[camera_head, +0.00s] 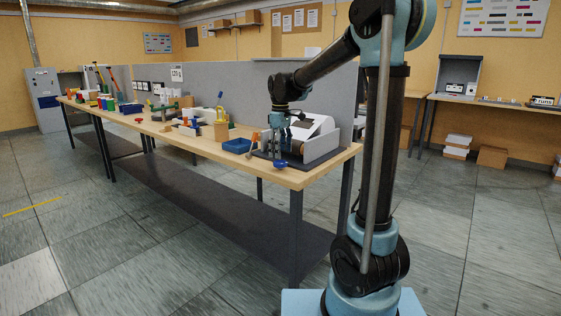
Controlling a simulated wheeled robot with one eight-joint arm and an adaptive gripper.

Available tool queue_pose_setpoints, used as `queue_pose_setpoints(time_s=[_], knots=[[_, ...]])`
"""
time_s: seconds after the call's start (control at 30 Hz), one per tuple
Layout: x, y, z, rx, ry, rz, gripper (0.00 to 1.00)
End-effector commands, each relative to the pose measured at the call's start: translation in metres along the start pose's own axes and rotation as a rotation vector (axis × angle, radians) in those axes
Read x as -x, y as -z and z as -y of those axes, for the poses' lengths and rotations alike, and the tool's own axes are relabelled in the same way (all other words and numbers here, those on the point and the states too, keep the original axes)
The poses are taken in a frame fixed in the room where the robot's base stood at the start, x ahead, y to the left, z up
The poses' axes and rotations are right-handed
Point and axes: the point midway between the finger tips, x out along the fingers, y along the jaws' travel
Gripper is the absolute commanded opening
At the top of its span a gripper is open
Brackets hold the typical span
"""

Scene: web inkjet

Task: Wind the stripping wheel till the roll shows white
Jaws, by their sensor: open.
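A small roll machine with a grey side plate (320,144) stands at the right end of the long wooden table. My gripper (279,145) points down over the machine's left part, left of the roll. It is open, with nothing visible in it. The fingertips are small, and contact with the machine cannot be made out.
A blue tray (237,146) and an orange-topped item (256,137) lie left of the machine. A wooden block (221,132) stands farther left, then many small items. A grey partition (225,88) runs behind the table. Open tiled floor lies in front.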

Motion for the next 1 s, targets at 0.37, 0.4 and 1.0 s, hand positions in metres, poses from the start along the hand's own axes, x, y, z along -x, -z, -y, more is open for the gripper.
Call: queue_pose_setpoints(time_s=[0.37, 0.4, 1.0], knots=[[-0.039, 0.0, 0.0, 0.0, 0.0, 0.0, 0.68], [-0.04, 0.0, 0.0, 0.0, 0.0, 0.0, 0.68], [-0.042, 0.0, 0.0, 0.0, -0.001, 0.0, 0.24]])
